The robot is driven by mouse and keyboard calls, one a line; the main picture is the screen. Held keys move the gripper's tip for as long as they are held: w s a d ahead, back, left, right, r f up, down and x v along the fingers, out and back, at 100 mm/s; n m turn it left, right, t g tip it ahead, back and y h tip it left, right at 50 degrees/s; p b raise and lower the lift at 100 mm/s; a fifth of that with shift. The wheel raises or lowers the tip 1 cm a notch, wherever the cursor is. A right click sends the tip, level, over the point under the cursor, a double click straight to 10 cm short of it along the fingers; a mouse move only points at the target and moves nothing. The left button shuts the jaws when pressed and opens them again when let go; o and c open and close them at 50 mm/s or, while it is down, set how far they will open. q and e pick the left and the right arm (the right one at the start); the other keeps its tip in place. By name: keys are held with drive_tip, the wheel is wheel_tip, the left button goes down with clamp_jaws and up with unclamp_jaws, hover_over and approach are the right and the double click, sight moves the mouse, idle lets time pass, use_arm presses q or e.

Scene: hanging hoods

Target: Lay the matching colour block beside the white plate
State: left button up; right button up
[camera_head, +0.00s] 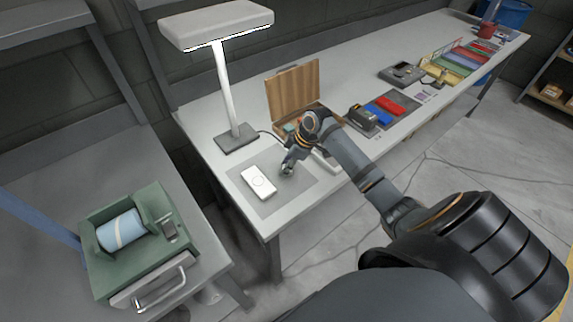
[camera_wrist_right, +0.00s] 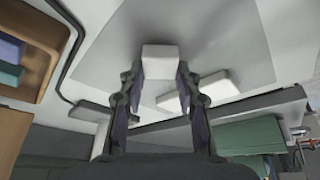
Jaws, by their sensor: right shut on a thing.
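The white plate (camera_head: 258,182), with a faint round mark, lies on a grey mat (camera_head: 288,203) on the long table. It also shows in the right wrist view (camera_wrist_right: 215,88), partly behind a finger. My right gripper (camera_head: 287,170) is just right of the plate, over the mat. In the wrist view my right gripper (camera_wrist_right: 160,75) is shut on a white block (camera_wrist_right: 160,60). The block cannot be made out in the head view. An open wooden box (camera_head: 293,93) stands behind the gripper; a blue block (camera_wrist_right: 10,48) and a teal block (camera_wrist_right: 8,73) lie in it. My left gripper is not in view.
A white lamp (camera_head: 222,80) stands behind the mat, its cable running toward the box. A white bar (camera_head: 326,161) lies near the table's front edge. Red and blue pieces (camera_head: 390,105) lie farther right. A green tray (camera_head: 150,255) is on the lower-left table.

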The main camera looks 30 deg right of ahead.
drive_tip(key=shift+f, duration=0.2)
drive_tip(key=o, duration=1.2)
drive_tip(key=v, duration=1.2)
